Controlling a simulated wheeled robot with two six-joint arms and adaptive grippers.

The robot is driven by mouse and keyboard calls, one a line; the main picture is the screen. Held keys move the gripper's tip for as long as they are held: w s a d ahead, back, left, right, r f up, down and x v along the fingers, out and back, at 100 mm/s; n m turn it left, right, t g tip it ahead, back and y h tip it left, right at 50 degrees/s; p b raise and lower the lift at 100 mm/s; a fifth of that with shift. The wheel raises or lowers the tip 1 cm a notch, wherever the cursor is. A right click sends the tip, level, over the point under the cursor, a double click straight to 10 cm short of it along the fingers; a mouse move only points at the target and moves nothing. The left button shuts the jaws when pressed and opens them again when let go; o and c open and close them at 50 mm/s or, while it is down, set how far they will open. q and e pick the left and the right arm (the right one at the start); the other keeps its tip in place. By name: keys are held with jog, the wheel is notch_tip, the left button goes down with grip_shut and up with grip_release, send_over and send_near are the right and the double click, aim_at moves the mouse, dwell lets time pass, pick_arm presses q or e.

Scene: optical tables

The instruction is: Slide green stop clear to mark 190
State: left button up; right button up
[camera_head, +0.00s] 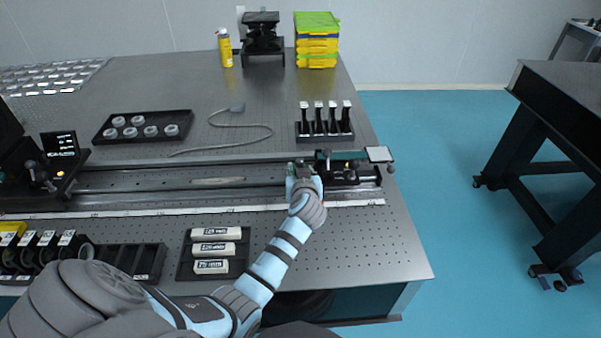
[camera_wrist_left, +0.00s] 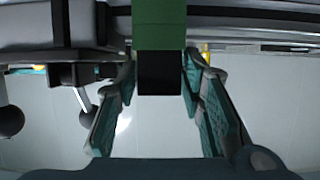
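The green stop (camera_wrist_left: 160,28), with a black lower block, shows at the top centre in the left wrist view. In the head view my left gripper (camera_head: 302,170) is at the rail (camera_head: 220,182), just left of the black carriage (camera_head: 345,172) at the rail's right end. The stop is mostly hidden there. A pale scale strip (camera_head: 180,211) runs along the rail's front; its numbers are too small to read. My right gripper is out of view.
Behind the rail stand a rack of upright holders (camera_head: 324,128), a tray of rings (camera_head: 143,127) and a loose cable (camera_head: 240,128). In front are a tray of labelled blocks (camera_head: 185,262) and a slotted rack (camera_head: 148,262). A dark unit (camera_head: 25,160) stands at the rail's left end.

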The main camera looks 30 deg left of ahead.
pick_arm(q)
jog(key=shift+o, duration=0.8)
jog(key=v, duration=0.7)
jog(key=shift+s+d, duration=0.2)
jog(key=shift+d, duration=0.05)
jog(key=shift+r, duration=0.1)
